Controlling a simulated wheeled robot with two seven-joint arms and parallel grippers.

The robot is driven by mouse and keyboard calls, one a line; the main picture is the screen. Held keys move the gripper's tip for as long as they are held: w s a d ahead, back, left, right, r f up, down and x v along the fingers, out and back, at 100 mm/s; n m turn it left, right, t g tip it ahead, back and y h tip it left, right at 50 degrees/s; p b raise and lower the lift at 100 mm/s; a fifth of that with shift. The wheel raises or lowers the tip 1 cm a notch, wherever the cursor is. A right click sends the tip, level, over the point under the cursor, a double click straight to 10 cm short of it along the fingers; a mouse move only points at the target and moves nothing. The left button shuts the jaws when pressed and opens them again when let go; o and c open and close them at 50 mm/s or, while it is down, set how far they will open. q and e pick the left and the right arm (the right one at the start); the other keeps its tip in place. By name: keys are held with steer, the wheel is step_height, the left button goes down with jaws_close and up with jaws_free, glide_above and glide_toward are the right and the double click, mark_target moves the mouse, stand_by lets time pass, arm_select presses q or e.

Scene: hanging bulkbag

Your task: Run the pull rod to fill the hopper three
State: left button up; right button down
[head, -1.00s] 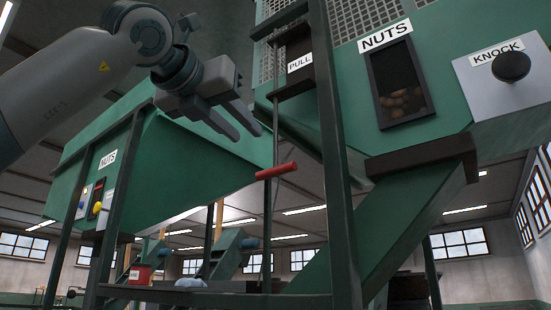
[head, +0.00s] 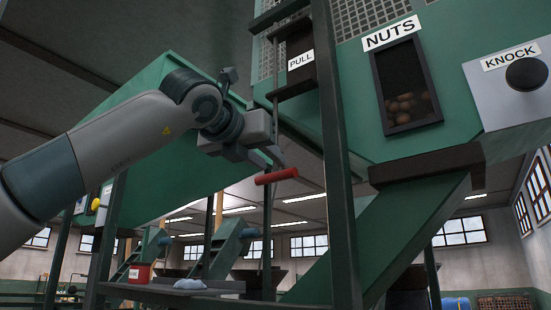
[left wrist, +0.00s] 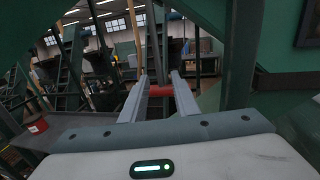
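The red pull handle (head: 276,176) hangs at the lower end of a thin rod under the PULL label (head: 300,60), beside the green hopper (head: 350,130) marked NUTS. My left gripper (head: 268,160) is just above and beside the handle in the head view. In the left wrist view my left gripper (left wrist: 159,86) has its two fingers apart, and the red handle (left wrist: 161,91) shows in the gap between their tips. I cannot tell whether the fingers touch it. Nuts (head: 406,106) show low in the hopper's window. My right gripper is not in view.
A green frame post (head: 335,160) stands close to the right of the handle. A KNOCK panel (head: 510,85) with a black knob is at the far right. A second green hopper (head: 165,180) stands behind my left arm. A red bucket (head: 140,272) sits on a low shelf.

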mark_target(274, 164)
arm_select(q)
steer(key=shift+p+x, duration=0.8)
steer(key=shift+x, duration=1.2)
jaws_close()
